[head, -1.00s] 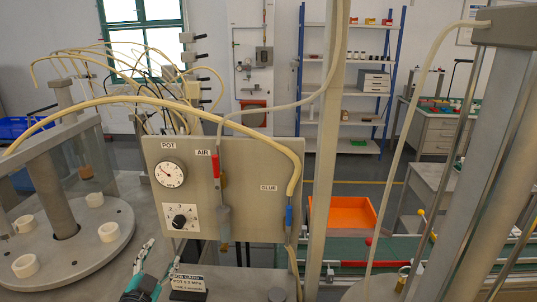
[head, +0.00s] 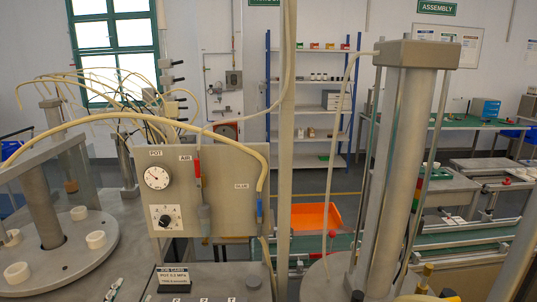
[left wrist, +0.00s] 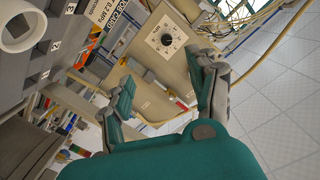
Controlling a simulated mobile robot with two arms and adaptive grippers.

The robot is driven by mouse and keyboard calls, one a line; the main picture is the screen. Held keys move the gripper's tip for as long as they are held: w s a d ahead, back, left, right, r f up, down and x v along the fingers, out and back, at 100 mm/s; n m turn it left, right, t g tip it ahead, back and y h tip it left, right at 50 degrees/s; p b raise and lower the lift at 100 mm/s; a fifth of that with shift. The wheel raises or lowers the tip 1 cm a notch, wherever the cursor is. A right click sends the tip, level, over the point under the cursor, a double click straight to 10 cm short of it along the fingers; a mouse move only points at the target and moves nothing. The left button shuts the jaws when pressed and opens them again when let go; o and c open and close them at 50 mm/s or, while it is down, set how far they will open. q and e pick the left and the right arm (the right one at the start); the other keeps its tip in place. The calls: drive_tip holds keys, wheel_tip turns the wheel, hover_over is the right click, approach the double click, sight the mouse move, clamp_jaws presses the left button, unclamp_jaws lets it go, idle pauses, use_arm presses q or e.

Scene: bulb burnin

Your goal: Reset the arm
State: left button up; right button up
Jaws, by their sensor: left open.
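The grey control panel (head: 222,215) has a POT gauge, a black knob, and AIR and GLUE lines. It also shows in the left wrist view (left wrist: 150,62), tilted, beyond the fingers. My right gripper is in neither view.
A round plate (head: 75,262) with white rings stands at left. A grey post (head: 287,180) and a thick column (head: 400,180) rise at centre and right. An orange bin (head: 318,218) sits behind. A numbered grey block (left wrist: 45,65) is close at left in the wrist view.

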use_arm(q)
drive_tip(key=s+d+f+n+g, duration=0.1)
drive_tip(key=s+d+f+g, duration=0.25)
drive_tip(key=s+f, duration=0.3)
drive_tip(key=s+d+f+n+g, duration=0.25)
drive_tip(key=s+f+g, duration=0.2)
drive_tip(key=s, duration=0.25)
drive_tip(key=s+d+f+g+h, duration=0.1)
drive_tip(key=s+d+f+g, duration=0.15)
drive_tip(key=s, duration=0.45)
drive_tip(key=s+d+f+g, duration=0.1)
drive_tip(key=s+d+g, duration=0.2)
drive_tip(key=s, duration=0.5)
wheel_tip(320, 180, down, 29)
drive_tip(key=s+g+b, duration=0.1)
drive_tip(key=s+g, duration=0.1)
drive_tip(key=s, duration=0.1)
drive_tip(key=s+a+f, duration=0.2)
drive_tip(key=s+f, duration=1.3)
drive_tip(key=shift+s+a+g+b, duration=0.3)
drive_tip(key=shift+s+g+b, duration=0.05)
drive_tip(key=shift+g+b, duration=0.1)
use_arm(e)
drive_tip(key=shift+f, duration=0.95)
